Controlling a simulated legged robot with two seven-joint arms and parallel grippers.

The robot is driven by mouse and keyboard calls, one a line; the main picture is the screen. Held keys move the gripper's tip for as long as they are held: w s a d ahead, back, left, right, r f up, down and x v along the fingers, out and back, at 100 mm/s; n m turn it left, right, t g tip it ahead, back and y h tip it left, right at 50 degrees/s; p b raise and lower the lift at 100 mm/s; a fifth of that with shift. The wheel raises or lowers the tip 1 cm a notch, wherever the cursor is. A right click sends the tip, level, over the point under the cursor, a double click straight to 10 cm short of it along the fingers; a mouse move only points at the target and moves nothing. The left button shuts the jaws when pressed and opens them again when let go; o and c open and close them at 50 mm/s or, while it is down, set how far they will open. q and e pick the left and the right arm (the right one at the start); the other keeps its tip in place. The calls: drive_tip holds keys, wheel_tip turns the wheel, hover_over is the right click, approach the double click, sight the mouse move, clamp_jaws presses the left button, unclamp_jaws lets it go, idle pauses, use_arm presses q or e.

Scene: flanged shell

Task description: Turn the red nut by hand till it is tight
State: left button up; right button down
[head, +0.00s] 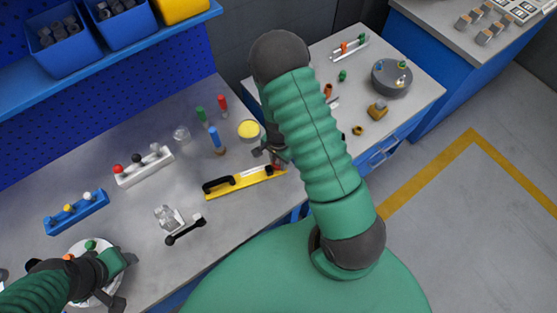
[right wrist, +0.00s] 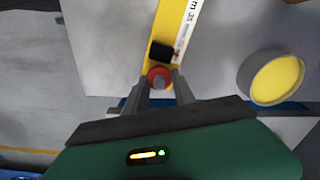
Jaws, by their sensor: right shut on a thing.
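The red nut (right wrist: 158,74) shows in the right wrist view as a red ring around a grey stud. It sits at the near end of a yellow strip with a black block and printed scale. My right gripper (right wrist: 160,92) has its two grey fingers closed on either side of the nut. In the head view my right gripper (head: 272,154) is over the right end of the yellow tool (head: 225,187), partly hidden by my arm; the nut is hard to make out there. My left gripper (head: 118,284) is low at the left, above a white round dish (head: 76,247); its jaw state is unclear.
A yellow-topped round tin (head: 249,129) stands close behind the right gripper. A blue bottle-like piece (head: 215,138), a white rack (head: 144,167) and a black-handled piece (head: 186,230) are on the grey bench. A second table (head: 425,93) holds a grey round holder (head: 391,79).

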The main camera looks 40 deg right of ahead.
sight(279, 162)
idle(0.4)
drive_tip(key=c, duration=1)
unclamp_jaws()
drive_tip(key=shift+c, duration=0.2)
wheel_tip(279, 162, up, 17)
drive_tip(key=p, duration=0.1)
drive_tip(key=shift+f, duration=0.15)
drive_tip(key=shift+d, duration=0.1)
